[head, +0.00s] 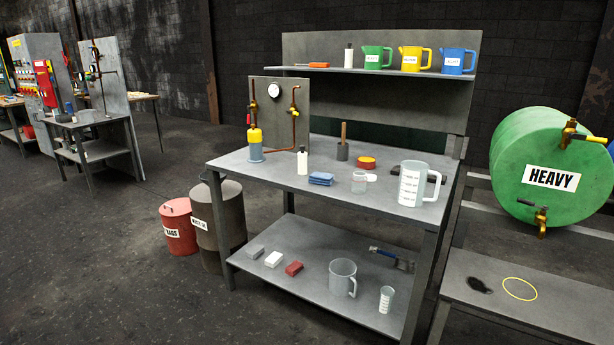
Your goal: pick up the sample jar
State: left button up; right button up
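A small clear glass jar (359,183), which looks like the sample jar, stands upright on the grey workbench top (275,176), near its front edge. A white disc (371,178), perhaps its lid, lies just behind and to the right of it. Whether the jar holds anything is too small to tell. Neither of my grippers is in view.
A graduated pitcher (412,184) stands right of the jar. Left are a blue sponge stack (321,179) and a white bottle (302,161); behind are a red-yellow puck (365,163) and a dark handled cup (342,151). A green drum (530,190) is far right.

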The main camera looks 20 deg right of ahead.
aim_at(359, 183)
jog(key=u, duration=0.5)
jog(key=i, duration=1.75)
jog(key=z, duration=1.15)
jog(key=i, duration=0.9)
jog(key=z, duration=0.9)
